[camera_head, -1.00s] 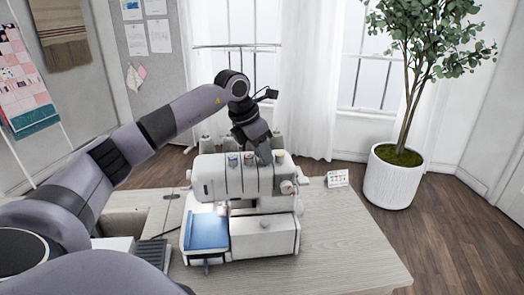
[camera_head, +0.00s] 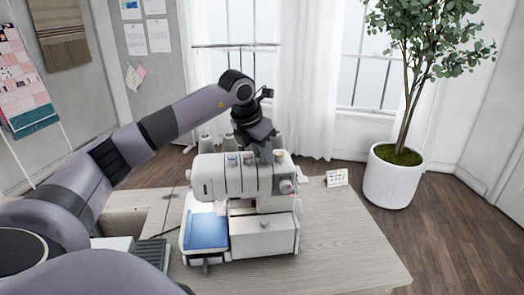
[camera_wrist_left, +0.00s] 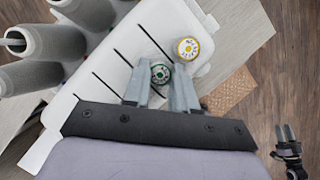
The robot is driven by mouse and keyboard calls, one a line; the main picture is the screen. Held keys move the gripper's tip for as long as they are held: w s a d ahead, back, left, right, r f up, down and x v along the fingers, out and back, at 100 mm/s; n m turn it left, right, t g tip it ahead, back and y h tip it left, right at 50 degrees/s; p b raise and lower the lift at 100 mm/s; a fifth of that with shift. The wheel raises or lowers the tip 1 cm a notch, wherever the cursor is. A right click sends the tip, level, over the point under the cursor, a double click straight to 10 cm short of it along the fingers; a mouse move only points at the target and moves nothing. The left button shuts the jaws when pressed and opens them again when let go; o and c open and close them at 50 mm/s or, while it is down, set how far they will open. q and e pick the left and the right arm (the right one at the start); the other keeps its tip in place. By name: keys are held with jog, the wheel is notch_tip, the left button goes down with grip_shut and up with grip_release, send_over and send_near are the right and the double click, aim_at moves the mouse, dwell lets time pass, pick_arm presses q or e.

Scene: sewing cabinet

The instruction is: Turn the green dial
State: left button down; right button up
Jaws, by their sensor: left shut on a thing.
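The white sewing machine (camera_head: 215,180) stands on the table, with a row of coloured dials along its top front edge. The green dial (camera_wrist_left: 160,74) shows in the left wrist view. My left gripper (camera_wrist_left: 163,70) is shut on it, with one finger on each side. In the head view my left gripper (camera_head: 264,156) comes down on the machine's top and hides the green dial. A yellow dial (camera_wrist_left: 188,48) sits beside it, just clear of the fingers. What seems to be my right gripper (camera_wrist_left: 286,134) shows small and far off at the lower right of the left wrist view.
Grey thread cones (camera_wrist_left: 52,42) stand behind the machine, close to my left gripper. The table's right front is clear. A potted tree (camera_head: 391,180) stands on the floor beyond.

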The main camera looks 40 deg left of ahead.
pick_arm(q)
jog(key=c, duration=0.9)
grip_release()
jog(key=shift+r, duration=0.1)
jog(key=v, duration=0.7)
jog(key=shift+b, duration=0.45)
